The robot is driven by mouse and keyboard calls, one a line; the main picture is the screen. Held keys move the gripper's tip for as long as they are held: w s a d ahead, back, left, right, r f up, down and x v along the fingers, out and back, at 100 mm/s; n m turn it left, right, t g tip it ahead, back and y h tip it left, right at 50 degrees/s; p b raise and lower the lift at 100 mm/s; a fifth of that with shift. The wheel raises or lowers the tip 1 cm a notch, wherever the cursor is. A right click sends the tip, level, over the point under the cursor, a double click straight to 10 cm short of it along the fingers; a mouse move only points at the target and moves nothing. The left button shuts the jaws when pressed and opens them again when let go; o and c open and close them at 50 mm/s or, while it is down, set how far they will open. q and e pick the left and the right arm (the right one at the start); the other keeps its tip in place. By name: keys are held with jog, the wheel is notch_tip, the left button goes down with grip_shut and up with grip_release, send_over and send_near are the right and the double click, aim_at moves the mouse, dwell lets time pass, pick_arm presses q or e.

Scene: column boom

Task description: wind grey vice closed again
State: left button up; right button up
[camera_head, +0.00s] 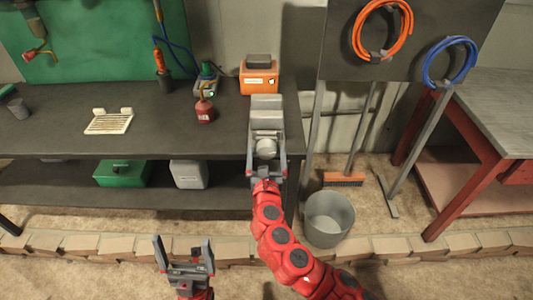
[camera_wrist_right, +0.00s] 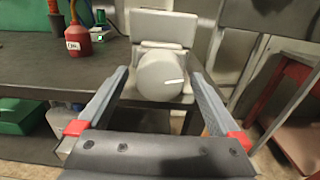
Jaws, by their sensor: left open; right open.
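The grey vice (camera_head: 266,124) stands at the right end of the dark workbench. Its round grey knob faces me and shows large in the right wrist view (camera_wrist_right: 160,80), with a white line pointing right. My right gripper (camera_head: 267,148) is open in front of the vice. Its fingers lie one on each side of the knob, with gaps visible in the right wrist view (camera_wrist_right: 162,78). I cannot tell how far the fingertips reach past the knob. My left gripper (camera_head: 184,246) is open and empty, low in front of the bench. The gap between the vice's jaws is unclear.
An orange box (camera_head: 259,79) stands behind the vice, and a red can (camera_head: 204,111) is to its left. A white rack (camera_head: 109,121) lies on the bench. A grey bucket (camera_head: 328,218) stands on the floor at right. The bench's middle is clear.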

jog(key=c, duration=1.4)
jog(key=shift+o, duration=0.2)
jog(key=shift+m, duration=0.3)
